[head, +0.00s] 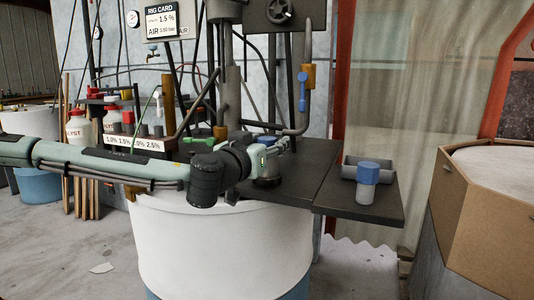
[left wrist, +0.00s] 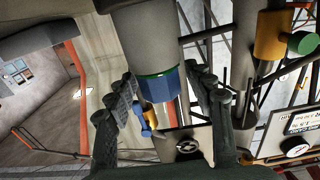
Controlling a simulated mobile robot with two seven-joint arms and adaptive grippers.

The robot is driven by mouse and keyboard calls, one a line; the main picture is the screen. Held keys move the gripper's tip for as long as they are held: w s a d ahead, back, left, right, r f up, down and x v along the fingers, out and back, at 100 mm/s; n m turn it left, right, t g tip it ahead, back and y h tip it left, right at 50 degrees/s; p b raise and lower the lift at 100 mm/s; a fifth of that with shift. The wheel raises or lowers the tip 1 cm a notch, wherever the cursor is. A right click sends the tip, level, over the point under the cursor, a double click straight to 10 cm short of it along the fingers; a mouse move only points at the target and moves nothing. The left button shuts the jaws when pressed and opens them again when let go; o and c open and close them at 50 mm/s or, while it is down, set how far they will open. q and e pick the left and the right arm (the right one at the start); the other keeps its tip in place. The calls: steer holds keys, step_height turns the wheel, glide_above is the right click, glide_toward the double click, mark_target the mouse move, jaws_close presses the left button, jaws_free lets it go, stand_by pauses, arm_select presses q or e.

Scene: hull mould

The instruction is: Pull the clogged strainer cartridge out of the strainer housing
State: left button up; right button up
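In the left wrist view, which is turned nearly upside down, a grey cylinder (left wrist: 147,38) with a green ring and a blue faceted cap (left wrist: 160,86) lies between the fingers of my left gripper (left wrist: 159,72). I take it to be the strainer with its cartridge. The fingers are spread on either side, with a gap visible at the cap. In the head view my left gripper (head: 280,146) is over the dark bench, hiding most of this part. A second grey cylinder with a blue cap (head: 368,172) stands upright on the right side shelf. My right gripper is not in view.
A grey trough-like piece (head: 381,174) lies behind the standing cylinder on the dark shelf (head: 335,202). Pipes and a blue-handled valve (head: 302,90) rise behind my gripper. A white drum (head: 225,250) is below, and a cardboard box (head: 492,215) stands at right.

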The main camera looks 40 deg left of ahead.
arm_select(q)
steer(key=c, duration=1)
steer(key=shift+c, duration=0.2)
steer(key=shift+r, duration=0.15)
